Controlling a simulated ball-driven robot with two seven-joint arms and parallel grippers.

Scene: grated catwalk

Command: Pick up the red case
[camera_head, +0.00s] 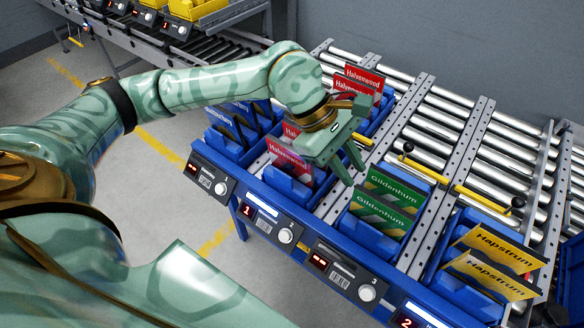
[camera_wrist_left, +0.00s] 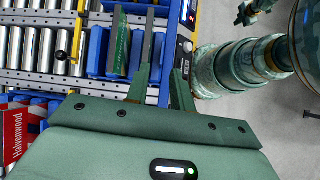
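Several red cases marked Halvenwood stand in blue bins. One pair, with a front case (camera_head: 289,160), is left of my left gripper; another pair, with a rear case (camera_head: 364,76), is behind it. A red case (camera_wrist_left: 13,133) also shows at the left edge of the wrist view. My left gripper (camera_head: 349,170) points down, fingers apart, above the rack near the green Gildenhum cases (camera_head: 393,190). In the left wrist view, the left gripper's fingers (camera_wrist_left: 166,55) are spread with nothing visible between them. A small green part at that view's top right may be my right gripper; its fingers are unclear.
Yellow Hapstrum cases (camera_head: 497,262) stand at the right, and dark blue cases (camera_head: 240,125) at the left. A blue front rail (camera_head: 300,232) carries displays and knobs. Bare rollers (camera_head: 470,105) lie behind the bins. A second conveyor (camera_head: 195,62) stands at the back left.

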